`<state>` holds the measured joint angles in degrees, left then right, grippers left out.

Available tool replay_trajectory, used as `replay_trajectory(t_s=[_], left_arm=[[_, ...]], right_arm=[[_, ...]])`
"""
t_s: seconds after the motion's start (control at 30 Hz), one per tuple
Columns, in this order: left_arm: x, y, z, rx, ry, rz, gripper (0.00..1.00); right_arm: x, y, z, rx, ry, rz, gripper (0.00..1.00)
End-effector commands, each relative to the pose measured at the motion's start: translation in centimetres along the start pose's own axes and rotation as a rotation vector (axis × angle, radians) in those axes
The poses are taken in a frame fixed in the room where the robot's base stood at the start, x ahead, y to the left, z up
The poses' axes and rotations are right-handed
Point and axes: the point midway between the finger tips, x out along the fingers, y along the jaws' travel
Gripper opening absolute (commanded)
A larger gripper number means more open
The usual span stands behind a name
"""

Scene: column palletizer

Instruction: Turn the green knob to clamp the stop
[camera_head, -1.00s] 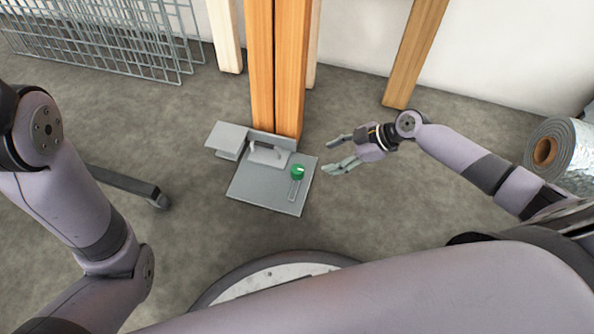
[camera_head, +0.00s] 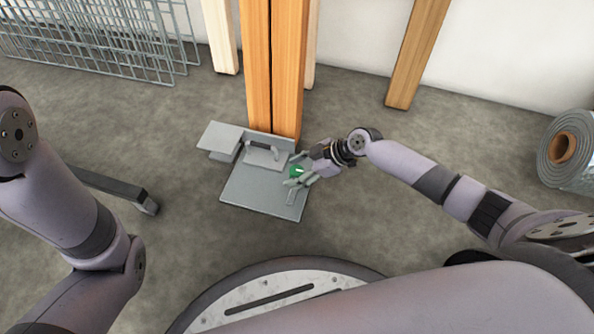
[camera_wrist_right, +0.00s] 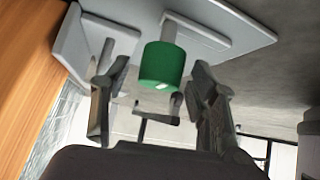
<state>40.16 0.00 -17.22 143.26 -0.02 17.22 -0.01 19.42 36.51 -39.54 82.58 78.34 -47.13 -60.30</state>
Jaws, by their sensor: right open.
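The green knob (camera_head: 297,171) sits on the right part of a grey metal plate (camera_head: 245,192) on the floor, above a slot. My right gripper (camera_head: 298,169) is open, with its fingers on either side of the knob in the head view. In the right wrist view the knob (camera_wrist_right: 162,66) shows as a green cylinder on a grey shaft, between and beyond the open fingers (camera_wrist_right: 157,92). Contact with the knob cannot be told. A grey stop with a small handle (camera_head: 264,155) stands at the plate's back. My left gripper is out of view.
Two orange wooden posts (camera_head: 272,75) rise behind the plate. Another wooden post (camera_head: 416,55) leans at the wall. Wire mesh panels (camera_head: 100,35) stand at the back left, and a foil roll (camera_head: 570,150) lies at the right.

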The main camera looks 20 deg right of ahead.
Motion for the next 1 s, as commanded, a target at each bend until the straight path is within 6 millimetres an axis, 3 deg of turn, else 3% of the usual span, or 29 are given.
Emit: replay_trajectory(t_s=[0.17,0.9,1.0], left_arm=[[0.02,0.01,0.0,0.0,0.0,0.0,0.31],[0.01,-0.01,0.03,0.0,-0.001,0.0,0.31],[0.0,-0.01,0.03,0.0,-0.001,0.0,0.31]], right_arm=[[-0.03,0.0,0.0,0.0,0.0,0.0,0.49],[-0.04,0.02,0.04,0.0,-0.001,0.001,0.0],[-0.05,0.03,0.04,-0.001,-0.001,0.001,0.0]])
